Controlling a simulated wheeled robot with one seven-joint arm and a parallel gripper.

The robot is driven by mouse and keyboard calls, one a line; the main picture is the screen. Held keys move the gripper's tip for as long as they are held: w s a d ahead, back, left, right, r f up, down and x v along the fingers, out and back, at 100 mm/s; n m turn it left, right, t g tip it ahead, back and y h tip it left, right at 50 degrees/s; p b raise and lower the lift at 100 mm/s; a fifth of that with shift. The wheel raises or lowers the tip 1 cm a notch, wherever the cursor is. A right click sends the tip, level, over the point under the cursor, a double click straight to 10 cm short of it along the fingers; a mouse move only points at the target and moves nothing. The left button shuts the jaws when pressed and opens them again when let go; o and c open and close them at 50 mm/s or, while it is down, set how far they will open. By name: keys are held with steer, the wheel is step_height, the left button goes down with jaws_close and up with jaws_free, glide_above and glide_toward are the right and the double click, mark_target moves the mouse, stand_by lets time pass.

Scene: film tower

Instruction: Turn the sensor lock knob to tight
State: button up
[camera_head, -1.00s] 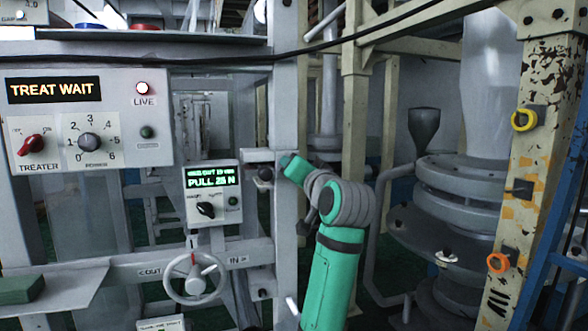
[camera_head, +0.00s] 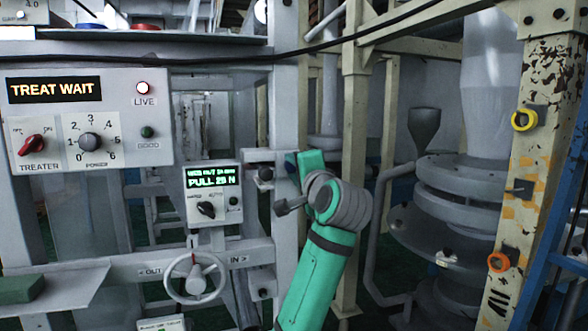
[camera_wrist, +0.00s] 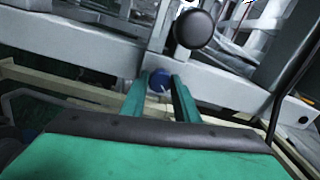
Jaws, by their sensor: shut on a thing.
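A small round blue knob (camera_wrist: 160,82) with a pale mark sits on the grey frame in the wrist view. I take it to be the sensor lock knob, though no label shows. My gripper (camera_wrist: 160,77) has one green finger on each side of the knob and is shut on it. In the head view my gripper (camera_head: 292,163) is at the frame post, and the blue knob is hidden there. I cannot read tight or loose marks.
A black ball knob (camera_wrist: 194,28) stands close above the fingers; it also shows in the head view (camera_head: 265,172). Left of the post are a small display panel (camera_head: 212,193) reading PULL and a grey handwheel (camera_head: 195,278). A ringed machine column (camera_head: 455,215) stands at right.

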stand_by(0.4)
steer(key=o, duration=1.1)
steer(key=shift+c, duration=0.2)
steer(key=v, duration=1)
steer(key=shift+s+d, duration=0.15)
steer(key=shift+s, duration=0.25)
steer(key=shift+f, duration=0.15)
